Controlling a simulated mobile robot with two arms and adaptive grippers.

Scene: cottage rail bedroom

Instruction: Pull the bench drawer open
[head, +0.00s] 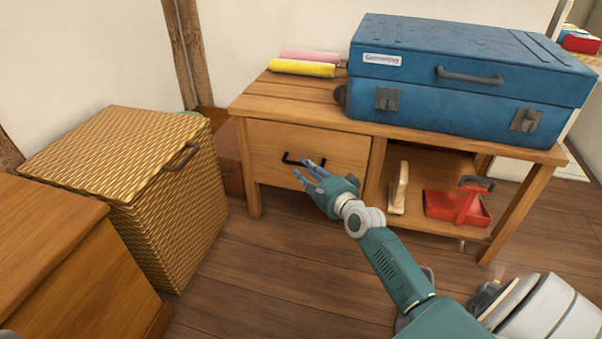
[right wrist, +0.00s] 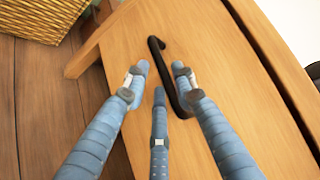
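The wooden bench (head: 300,105) has a drawer (head: 268,142) at its left side, and the drawer front looks flush with the frame. A dark bar handle (head: 290,160) sits on the drawer front, and it also shows in the right wrist view (right wrist: 157,52). My right gripper (head: 308,170) is in front of the drawer beside the handle, with its blue fingers spread. In the right wrist view its fingertips (right wrist: 159,72) point at the drawer front, and the handle runs between them and partly behind the right finger. Contact cannot be told. My left gripper is not in view.
A blue case (head: 450,100) and two rolls, yellow (head: 300,68) and pink (head: 312,56), lie on the bench top. A red tray (head: 440,206) and a brush-like item (head: 399,188) are on the lower shelf. A wicker hamper (head: 180,220) stands left; floor before the drawer is clear.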

